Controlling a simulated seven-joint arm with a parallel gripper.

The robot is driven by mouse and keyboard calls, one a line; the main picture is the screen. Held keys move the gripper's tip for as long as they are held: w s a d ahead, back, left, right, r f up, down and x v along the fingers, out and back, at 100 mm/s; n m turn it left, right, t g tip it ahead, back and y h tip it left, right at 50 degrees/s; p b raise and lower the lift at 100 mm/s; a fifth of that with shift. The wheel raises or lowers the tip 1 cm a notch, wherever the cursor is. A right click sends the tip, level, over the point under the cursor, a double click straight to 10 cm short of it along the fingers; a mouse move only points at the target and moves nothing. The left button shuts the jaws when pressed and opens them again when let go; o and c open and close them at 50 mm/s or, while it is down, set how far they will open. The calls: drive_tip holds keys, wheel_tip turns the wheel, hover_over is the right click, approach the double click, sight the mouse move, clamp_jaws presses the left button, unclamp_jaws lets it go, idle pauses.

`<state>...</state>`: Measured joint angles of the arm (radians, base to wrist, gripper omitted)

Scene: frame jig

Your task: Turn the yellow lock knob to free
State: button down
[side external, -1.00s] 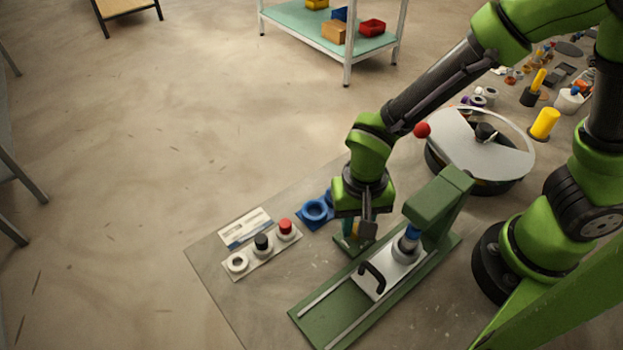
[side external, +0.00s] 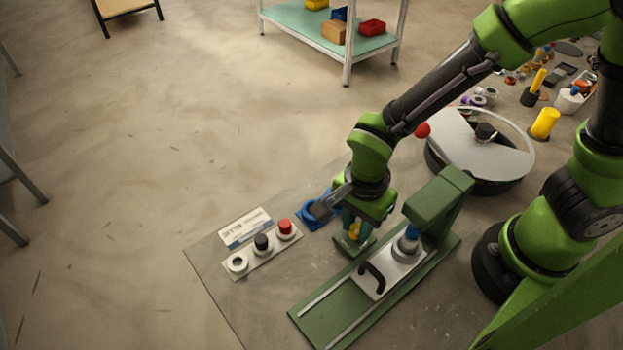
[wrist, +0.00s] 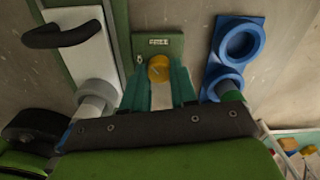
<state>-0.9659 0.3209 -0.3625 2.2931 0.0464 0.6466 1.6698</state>
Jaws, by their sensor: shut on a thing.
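The yellow lock knob (wrist: 159,69) sits on a small green plate (wrist: 172,44) with a small label beside it in the wrist view. My gripper (wrist: 160,84) is shut on the knob, with one teal finger on each side of it. In the side external view the knob (side external: 355,231) shows as a small yellow patch under my gripper (side external: 354,234), partly hidden by the fingers. The label is too small to read for sure.
The green rail jig with its black-handled slide (side external: 386,278) stands right beside the plate. A blue ring holder (side external: 309,214) is on the other side. A strip with red and black buttons (side external: 262,256) and a printed card (side external: 245,228) lie further left.

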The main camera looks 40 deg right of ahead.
sight(358, 228)
drive_tip(key=m, duration=0.3)
drive_tip(key=shift+s+m, duration=0.1)
drive_tip(key=shift+m, duration=2.3)
drive_tip(key=c, duration=0.9)
unclamp_jaws()
drive_tip(key=shift+r, duration=0.1)
wheel_tip(358, 228, up, 17)
drive_tip(key=shift+f, duration=0.1)
